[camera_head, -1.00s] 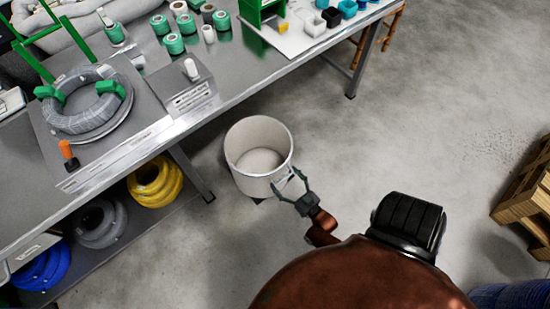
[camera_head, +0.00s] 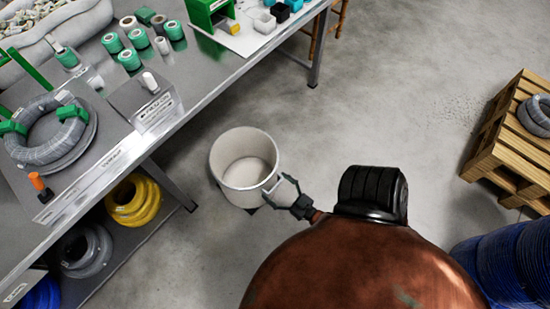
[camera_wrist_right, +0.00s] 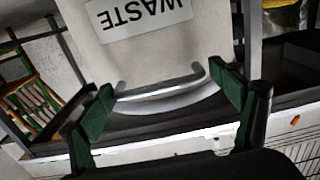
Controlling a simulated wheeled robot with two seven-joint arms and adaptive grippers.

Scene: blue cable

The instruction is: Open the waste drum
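The waste drum (camera_head: 238,187) is a white, round container on the floor beside the metal workbench. Its top is open, its inside shows, and no lid is on it. In the right wrist view the drum (camera_wrist_right: 205,45) fills the top middle, its WASTE label upside down. My right gripper (camera_head: 281,188) is at the drum's right side, near the rim. In the right wrist view its two green fingers (camera_wrist_right: 165,85) are spread apart, with the drum's edge and a grey bar between them. I cannot tell whether they touch it. My left gripper is not in view.
The workbench (camera_head: 215,85) holds a cable coil (camera_head: 45,142), green spools (camera_head: 130,60) and small bins. Coils, one yellow (camera_head: 135,200), lie beneath it. A wooden pallet stack (camera_head: 515,150) and a large blue coil (camera_head: 510,262) stand at right. Open floor lies between.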

